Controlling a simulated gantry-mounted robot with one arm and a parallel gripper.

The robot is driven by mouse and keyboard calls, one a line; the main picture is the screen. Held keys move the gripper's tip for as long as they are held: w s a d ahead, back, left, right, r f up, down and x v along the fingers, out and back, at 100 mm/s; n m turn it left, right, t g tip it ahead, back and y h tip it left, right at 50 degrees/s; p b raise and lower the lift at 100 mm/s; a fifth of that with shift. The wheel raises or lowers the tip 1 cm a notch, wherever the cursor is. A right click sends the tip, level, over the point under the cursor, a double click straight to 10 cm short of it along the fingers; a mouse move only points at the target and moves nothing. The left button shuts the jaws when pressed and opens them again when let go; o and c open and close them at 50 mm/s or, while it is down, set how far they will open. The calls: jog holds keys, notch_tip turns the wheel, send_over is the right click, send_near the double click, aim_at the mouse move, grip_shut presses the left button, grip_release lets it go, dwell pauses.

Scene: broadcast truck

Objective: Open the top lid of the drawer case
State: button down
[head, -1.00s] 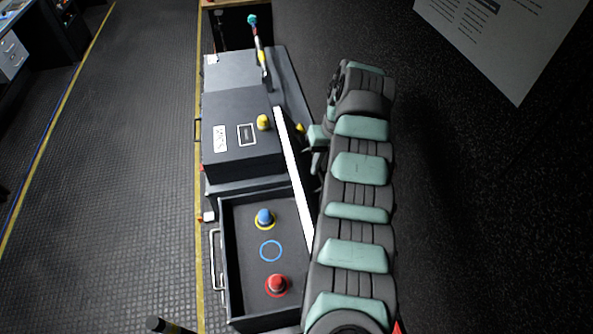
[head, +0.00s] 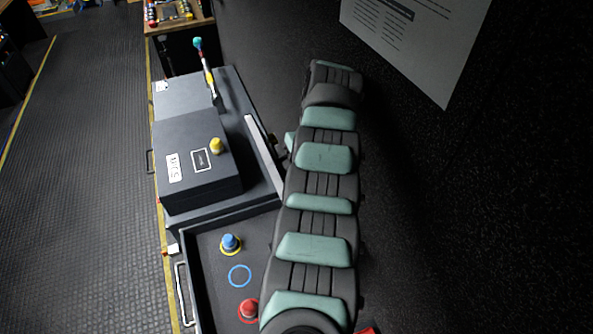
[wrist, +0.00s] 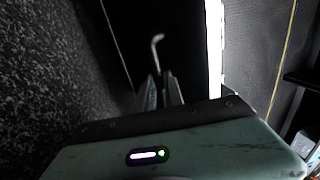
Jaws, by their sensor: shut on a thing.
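The dark drawer case (head: 190,140) stands left of my arm in the head view, with a white label, a framed square and a yellow knob (head: 216,146) on its top face. A pale flat strip (head: 263,150) runs along its right side, next to my arm. My gripper (wrist: 160,90) is hidden behind my own arm in the head view. In the wrist view its fingers are close together on a thin pale bent bar (wrist: 157,46), against a black surface. I cannot tell which part the bar belongs to. A bright white strip (wrist: 214,50) stands to its right.
An open dark tray (head: 202,262) with a metal handle holds a blue peg (head: 230,243) and a red peg (head: 247,309). A teal-topped stick (head: 206,66) stands behind the case. A dark wall with a paper sheet (head: 425,40) is on the right. The floor (head: 85,180) at left is clear.

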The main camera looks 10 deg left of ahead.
jog(key=shift+s+d+f, duration=0.1)
jog(key=shift+d+f, duration=0.1)
jog(key=shift+d, duration=0.1)
jog(key=c, duration=1.8)
grip_release()
jog(key=shift+c, duration=0.2)
jog(key=shift+o, duration=0.6)
jog(key=shift+s+d+f, duration=0.15)
jog(key=shift+s, duration=0.05)
jog(key=shift+o, duration=0.9)
jog(key=shift+w, duration=0.1)
jog(key=shift+o, duration=0.4)
jog(key=shift+a+r, duration=0.2)
jog(key=shift+a, duration=0.1)
